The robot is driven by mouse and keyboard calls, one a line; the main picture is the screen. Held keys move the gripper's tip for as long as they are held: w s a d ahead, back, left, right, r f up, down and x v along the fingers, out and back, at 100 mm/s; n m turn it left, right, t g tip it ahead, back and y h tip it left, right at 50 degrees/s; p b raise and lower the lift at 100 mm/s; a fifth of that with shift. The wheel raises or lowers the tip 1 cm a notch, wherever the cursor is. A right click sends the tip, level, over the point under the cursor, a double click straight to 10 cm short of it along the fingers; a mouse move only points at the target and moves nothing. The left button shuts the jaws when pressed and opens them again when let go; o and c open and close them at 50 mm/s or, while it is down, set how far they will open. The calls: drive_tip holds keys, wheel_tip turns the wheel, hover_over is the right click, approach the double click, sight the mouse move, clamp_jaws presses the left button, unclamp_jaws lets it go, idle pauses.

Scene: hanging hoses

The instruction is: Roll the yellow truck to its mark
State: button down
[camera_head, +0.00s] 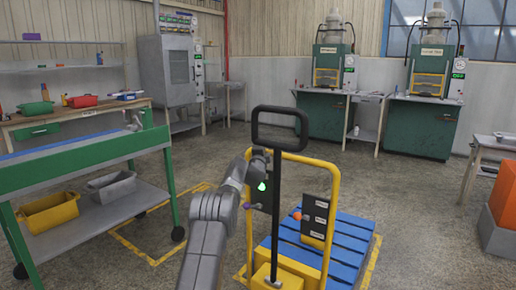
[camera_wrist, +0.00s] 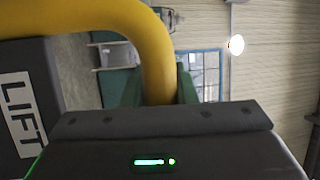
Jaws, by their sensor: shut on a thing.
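The yellow truck (camera_head: 333,205) stands in the middle of the head view, with a yellow tube frame, a black loop handle on a post and a dark labelled panel. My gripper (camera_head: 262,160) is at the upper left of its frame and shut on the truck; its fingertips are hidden. The wrist view shows the bent yellow tube (camera_wrist: 158,60) just beyond my gripper's dark body, with a "LIFT" panel (camera_wrist: 18,110) at the left. An empty yellow floor outline (camera_head: 152,262) lies left of the truck. Another yellow outline (camera_head: 371,262) borders the blue pallet.
The blue slatted pallet (camera_head: 350,232) lies behind and right of the truck's frame. A green cart (camera_head: 85,152) with a yellow bin and a grey bin stands left. Green machines (camera_head: 420,125) line the back wall. An orange block (camera_head: 505,200) is right. Open floor lies behind the pallet.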

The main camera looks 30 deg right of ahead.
drive_tip(key=shift+d+f, duration=0.2)
drive_tip(key=shift+d, duration=0.15)
drive_tip(key=c, duration=1.2)
unclamp_jaws()
drive_tip(key=shift+d, duration=0.1)
drive_tip(key=shift+o, duration=0.2)
drive_tip(key=shift+a, duration=0.2)
drive_tip(key=b+v, duration=0.6)
drive_tip(key=v, duration=0.7)
drive_tip(key=shift+s+a, duration=0.2)
drive_tip(key=shift+s, duration=0.1)
